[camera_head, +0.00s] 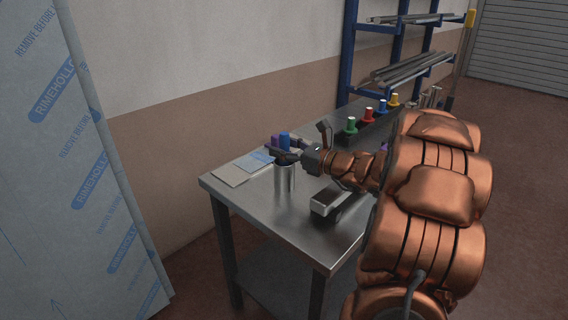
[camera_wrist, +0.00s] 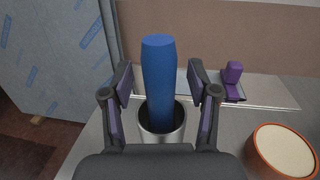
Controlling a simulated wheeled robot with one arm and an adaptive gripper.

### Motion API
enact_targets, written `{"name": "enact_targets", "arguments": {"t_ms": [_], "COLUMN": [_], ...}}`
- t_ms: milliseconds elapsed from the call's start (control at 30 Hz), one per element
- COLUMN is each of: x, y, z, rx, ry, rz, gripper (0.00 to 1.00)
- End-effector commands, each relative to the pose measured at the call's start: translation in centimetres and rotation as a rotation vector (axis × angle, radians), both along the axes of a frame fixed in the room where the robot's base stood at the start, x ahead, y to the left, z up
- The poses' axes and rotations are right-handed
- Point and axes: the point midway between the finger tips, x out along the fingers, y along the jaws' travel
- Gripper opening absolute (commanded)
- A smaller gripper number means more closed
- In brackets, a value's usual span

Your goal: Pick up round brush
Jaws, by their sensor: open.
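A blue, thick, rounded handle (camera_wrist: 158,85) stands upright in a metal cup (camera_wrist: 163,133) on the table. Its lower part is hidden inside the cup, so I cannot see bristles. It is likely the round brush. In the head view the blue handle (camera_head: 285,140) rises above the metal cup (camera_head: 285,182). My gripper (camera_wrist: 160,82) is open, with one finger on each side of the handle and visible gaps between. In the head view my gripper (camera_head: 286,156) is just above the cup's rim and partly hides the handle.
A purple object (camera_wrist: 232,73) stands behind the cup, to the right. An orange-rimmed round container (camera_wrist: 281,152) with pale contents is at right. Flat sheets (camera_head: 230,174) lie on the metal table (camera_head: 290,232). Coloured cones (camera_head: 350,126) stand farther back. A film-wrapped panel (camera_head: 90,160) is at left.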

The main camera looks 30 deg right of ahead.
Motion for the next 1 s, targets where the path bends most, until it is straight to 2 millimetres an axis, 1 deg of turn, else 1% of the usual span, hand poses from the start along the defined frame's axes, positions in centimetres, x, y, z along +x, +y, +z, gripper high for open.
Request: {"name": "enact_targets", "arguments": {"t_ms": [33, 67, 567, 600, 867, 1000], "x": [0.0, 0.0, 0.0, 0.0, 0.0, 0.0], "y": [0.0, 0.0, 0.0, 0.0, 0.0, 0.0], "z": [0.0, 0.0, 0.0, 0.0, 0.1, 1.2], "rx": [0.0, 0.0, -0.001, -0.001, -0.001, -0.002], "ry": [0.0, 0.0, 0.0, 0.0, 0.0, -0.004], "rz": [0.0, 0.0, 0.0, 0.0, 0.0, 0.001], "gripper": [0.57, 0.53, 0.01, 0.0, 0.0, 0.0]}}
